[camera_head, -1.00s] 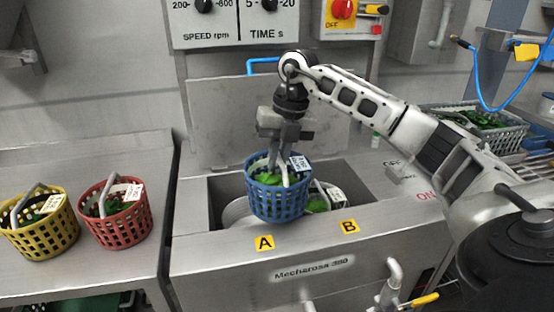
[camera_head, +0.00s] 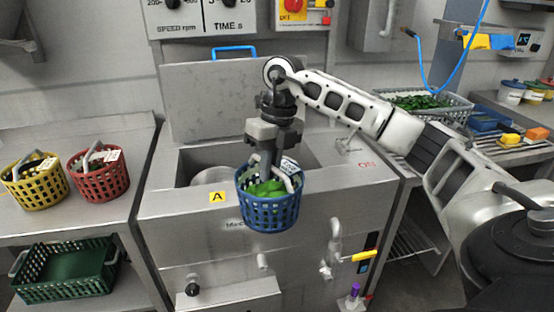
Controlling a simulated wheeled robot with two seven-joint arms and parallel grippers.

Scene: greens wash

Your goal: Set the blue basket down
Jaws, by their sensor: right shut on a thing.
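The blue basket (camera_head: 268,212) has greens and a white tag in it. It hangs upright in front of the washing machine's open tub, over the front edge of the machine (camera_head: 165,205). My right gripper (camera_head: 268,178) is above the basket and shut on its handle, which is partly hidden by the fingers. The basket covers part of the lettering and labels on the machine's front. My left gripper is not in view.
On the left bench stand a yellow basket (camera_head: 38,186) and a red basket (camera_head: 101,182). A green crate (camera_head: 64,277) is on the shelf below. A grey crate of greens (camera_head: 420,103) stands back right. A tap (camera_head: 333,240) sticks out of the machine's front.

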